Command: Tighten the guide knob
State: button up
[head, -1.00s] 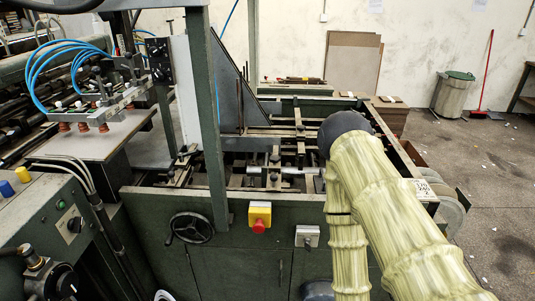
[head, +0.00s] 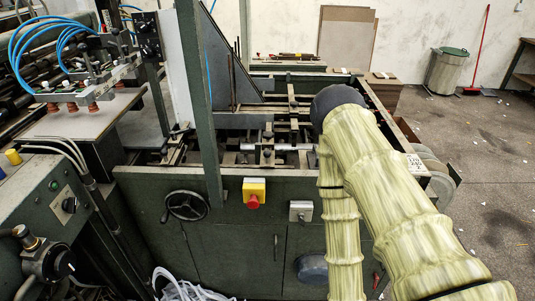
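The feeder (head: 140,190) is a green machine frame with dark rails and bars inside its open top. Small dark clamps and knobs (head: 267,153) sit on a bright cross bar (head: 290,147) there. I cannot tell which one is the guide knob, or whether it is tight. My arm, in a pale yellow sleeve, bends at a dark elbow over the right end of the feeder and hides part of the bars. Its lower section hangs down in front of the feeder. My gripper is not visible.
A black handwheel (head: 187,205), a red button on a yellow box (head: 254,193) and a grey switch box (head: 301,211) are on the front panel. A green upright post (head: 200,100) stands before the bars. Pale cables (head: 185,290) lie at the bottom. Floor at right is mostly open.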

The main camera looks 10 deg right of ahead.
aim_at(269, 135)
jog(key=z, duration=0.35)
jog(key=k, duration=0.5)
jog(key=z, duration=1.05)
jog(key=k, duration=0.85)
jog(key=z, duration=0.45)
jog(key=i, duration=1.5)
jog(key=u, duration=1.25)
jog(key=i, duration=0.8)
jog(key=u, duration=1.05)
